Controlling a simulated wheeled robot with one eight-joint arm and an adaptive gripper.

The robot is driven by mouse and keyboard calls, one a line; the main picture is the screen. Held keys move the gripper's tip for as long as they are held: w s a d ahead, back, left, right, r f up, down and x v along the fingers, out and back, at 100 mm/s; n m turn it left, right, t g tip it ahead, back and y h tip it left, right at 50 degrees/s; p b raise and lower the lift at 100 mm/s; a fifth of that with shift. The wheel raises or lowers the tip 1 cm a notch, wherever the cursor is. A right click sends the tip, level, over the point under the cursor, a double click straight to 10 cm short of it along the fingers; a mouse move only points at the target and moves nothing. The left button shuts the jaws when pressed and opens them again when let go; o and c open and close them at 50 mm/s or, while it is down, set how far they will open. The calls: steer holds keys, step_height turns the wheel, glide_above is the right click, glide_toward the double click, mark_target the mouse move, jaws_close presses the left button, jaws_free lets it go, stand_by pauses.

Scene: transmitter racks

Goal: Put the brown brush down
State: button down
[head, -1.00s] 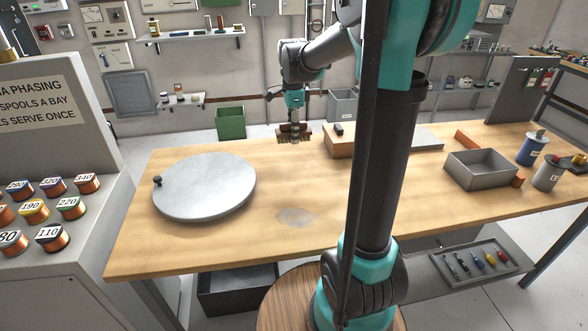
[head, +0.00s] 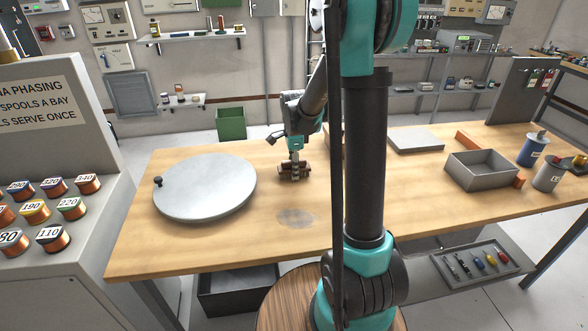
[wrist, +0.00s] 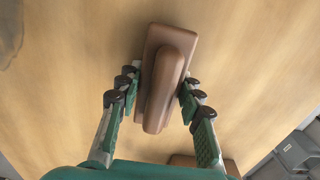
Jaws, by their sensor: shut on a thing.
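The brown brush (head: 289,177) is in my gripper (head: 294,163), over the bench between the round grey plate and my arm column. In the wrist view the brush (wrist: 166,65) lies lengthwise between the fingers of my gripper (wrist: 158,88), a long brown block with a raised rounded handle. The fingers are shut on its sides. The brush is at or just above the wooden bench top (head: 235,243); I cannot tell whether it touches.
A round grey plate (head: 205,187) with a dark knob lies to the left. A dull grey patch (head: 296,217) marks the bench in front. A grey open box (head: 481,170) and canisters stand at the right. The bench front is clear.

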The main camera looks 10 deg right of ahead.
steer(key=shift+f, duration=0.1)
steer(key=c, duration=1)
jaws_free()
step_height(320, 180, up, 12)
steer(key=shift+r, duration=0.15)
